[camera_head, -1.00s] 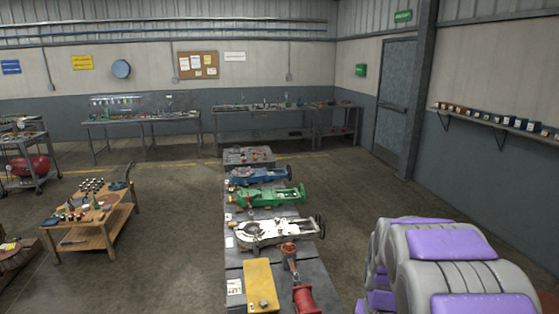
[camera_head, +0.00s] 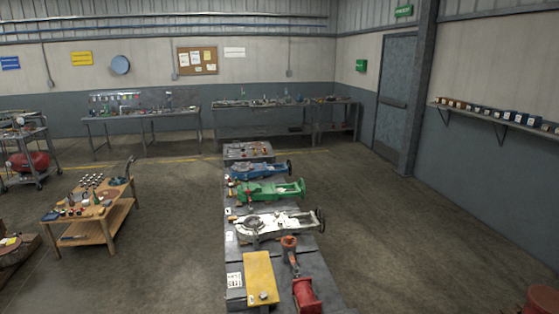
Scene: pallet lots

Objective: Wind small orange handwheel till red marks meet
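No small orange handwheel can be made out for certain, and no red marks can be read at this size. An orange-red fitting with a round top (camera_head: 289,243) stands on the long grey bench (camera_head: 275,265) in the near middle. White (camera_head: 277,222), green (camera_head: 268,190) and blue (camera_head: 258,171) machines lie farther along the bench. My gripper is out of view.
A yellow block (camera_head: 261,277) and a red cylinder (camera_head: 306,294) sit at the bench's near end. A wooden cart (camera_head: 92,231) stands left. A red-orange object (camera_head: 541,300) is cut off at lower right. Floor on both sides of the bench is largely clear.

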